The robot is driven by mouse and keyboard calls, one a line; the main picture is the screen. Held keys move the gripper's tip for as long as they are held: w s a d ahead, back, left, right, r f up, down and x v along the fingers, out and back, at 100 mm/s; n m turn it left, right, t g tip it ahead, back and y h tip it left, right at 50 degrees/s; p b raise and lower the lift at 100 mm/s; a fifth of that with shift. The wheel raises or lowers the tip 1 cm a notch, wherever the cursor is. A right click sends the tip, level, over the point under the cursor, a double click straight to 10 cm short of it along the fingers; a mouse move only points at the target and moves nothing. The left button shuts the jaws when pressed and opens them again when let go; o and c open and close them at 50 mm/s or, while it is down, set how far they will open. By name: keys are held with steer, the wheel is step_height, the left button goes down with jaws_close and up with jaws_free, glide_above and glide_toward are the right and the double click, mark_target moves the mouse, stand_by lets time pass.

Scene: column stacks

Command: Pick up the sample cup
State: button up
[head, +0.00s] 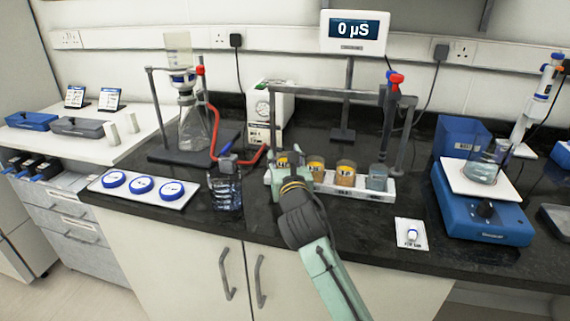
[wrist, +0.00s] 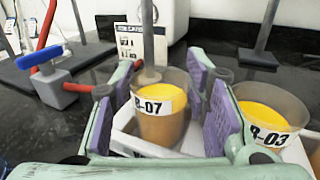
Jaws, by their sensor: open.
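A sample cup with orange contents and a label ending in "-07" (wrist: 160,118) stands upright in the white rack (head: 386,192). My gripper (wrist: 160,78) is open, with its purple-padded fingers on either side of this cup; I cannot tell whether they touch it. In the head view my gripper (head: 287,173) is at the rack's left end and partly hides the leftmost cup (head: 282,160). A second cup, label ending in "-03" (wrist: 268,125), stands just right of the right finger. Two orange cups (head: 316,168) (head: 346,173) and a grey one (head: 377,178) fill the rack rightward.
A clear beaker (head: 225,192) stands left of my gripper. A red hose and blue-handled valve (wrist: 52,75) are close at left. A stand with a flask (head: 192,128) and a grey post frame (head: 390,125) rise behind.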

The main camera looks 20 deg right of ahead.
steer(key=c, duration=0.8)
steer(key=shift+c, duration=0.2)
steer(key=shift+r, duration=0.1)
